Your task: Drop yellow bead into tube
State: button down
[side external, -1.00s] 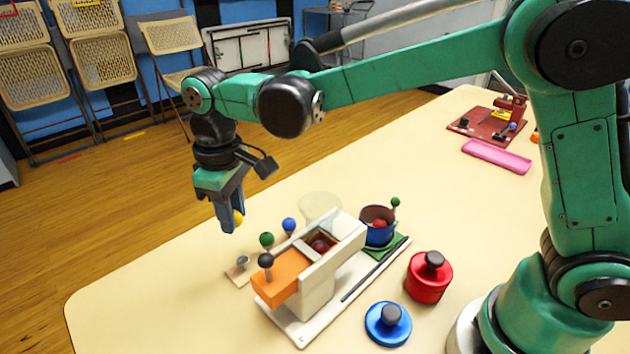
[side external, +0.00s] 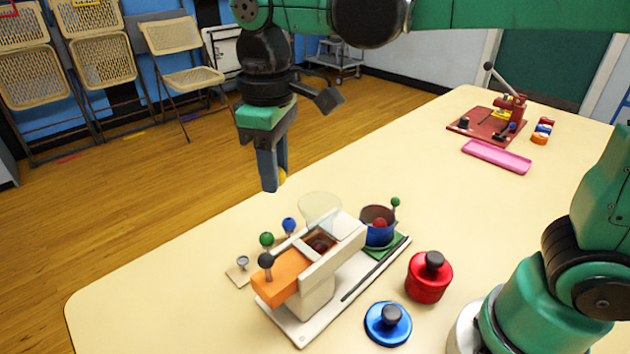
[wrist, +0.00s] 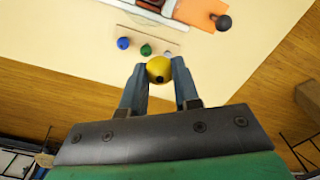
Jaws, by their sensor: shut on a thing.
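My gripper (side external: 272,183) is shut on the yellow bead (wrist: 158,69), which has a dark hole and sits between the fingertips in the wrist view. In the side view only a sliver of the bead (side external: 283,175) shows beside the fingers. The gripper hangs in the air above the far side of the table. A clear funnel-like piece (side external: 320,207) rises behind the white and orange device, below and right of the gripper.
A blue ball (side external: 289,225) and a green ball (side external: 266,239) stand near the tube. The white and orange device (side external: 332,262), a blue pot (side external: 378,228), a red jar (side external: 429,280) and a blue lid (side external: 388,324) crowd the middle. The left table area is clear.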

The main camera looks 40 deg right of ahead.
jog(key=shift+s+d+f, duration=0.1)
jog(key=shift+s+d, duration=0.35)
jog(key=shift+s, duration=0.35)
jog(key=shift+s+d+f, duration=0.1)
jog(key=shift+s+d, duration=0.3)
jog(key=shift+s, duration=0.45)
jog(key=shift+s+d, duration=0.45)
jog(key=shift+s, duration=0.35)
jog(key=shift+f, duration=0.35)
jog(key=shift+f, duration=0.3)
jog(key=c, duration=0.6)
grip_release()
jog(key=shift+o, duration=0.2)
